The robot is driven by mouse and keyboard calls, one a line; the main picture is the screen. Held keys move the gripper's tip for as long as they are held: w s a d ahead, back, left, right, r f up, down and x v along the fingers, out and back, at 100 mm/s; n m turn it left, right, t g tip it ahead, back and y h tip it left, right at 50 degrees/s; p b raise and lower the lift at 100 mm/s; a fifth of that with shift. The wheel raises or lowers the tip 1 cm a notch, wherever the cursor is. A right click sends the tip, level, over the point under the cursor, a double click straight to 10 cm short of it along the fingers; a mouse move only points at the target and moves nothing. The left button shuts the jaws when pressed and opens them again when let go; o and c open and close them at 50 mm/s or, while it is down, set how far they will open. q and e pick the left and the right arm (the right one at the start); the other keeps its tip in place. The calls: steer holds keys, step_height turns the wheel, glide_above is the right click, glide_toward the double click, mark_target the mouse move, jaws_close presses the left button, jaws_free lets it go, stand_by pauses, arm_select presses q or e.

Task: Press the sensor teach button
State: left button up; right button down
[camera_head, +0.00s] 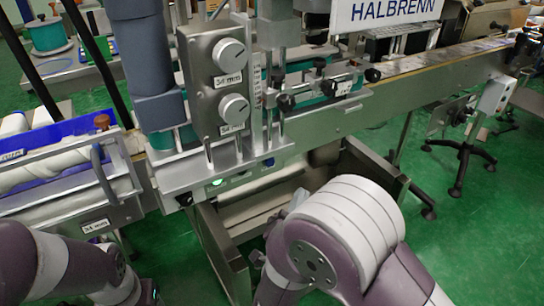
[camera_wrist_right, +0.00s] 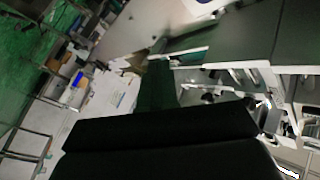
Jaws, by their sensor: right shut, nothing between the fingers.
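The sleeve applicator (camera_head: 222,85) stands in the middle of the head view, with two grey dials marked "34 mm". On its lower front panel a small green-lit spot (camera_head: 217,182) shows; I cannot tell whether it is the sensor teach button. My right arm rises from the bottom right, below and in front of the machine, and its links hide most of its hand. In the right wrist view my right gripper (camera_wrist_right: 158,85) is dark, shut and empty, apart from any button that I can make out. My left arm's links show at the lower left; its gripper is out of view.
A conveyor (camera_head: 430,70) runs to the upper right. A blue tray with white rolls (camera_head: 45,165) stands at the left. A steel frame (camera_head: 365,170) is under the machine, close to my right arm. Green floor (camera_head: 470,240) is clear at the lower right.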

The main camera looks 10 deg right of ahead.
mark_target(270, 162)
steer(key=shift+r, duration=0.25)
steer(key=shift+a, duration=0.1)
steer(key=w+a, duration=0.3)
steer(key=w, duration=0.5)
steer(key=shift+b, duration=0.45)
steer(key=shift+w, duration=0.25)
stand_by(1.5)
steer(key=shift+w+a, duration=0.1)
steer(key=shift+w, duration=0.1)
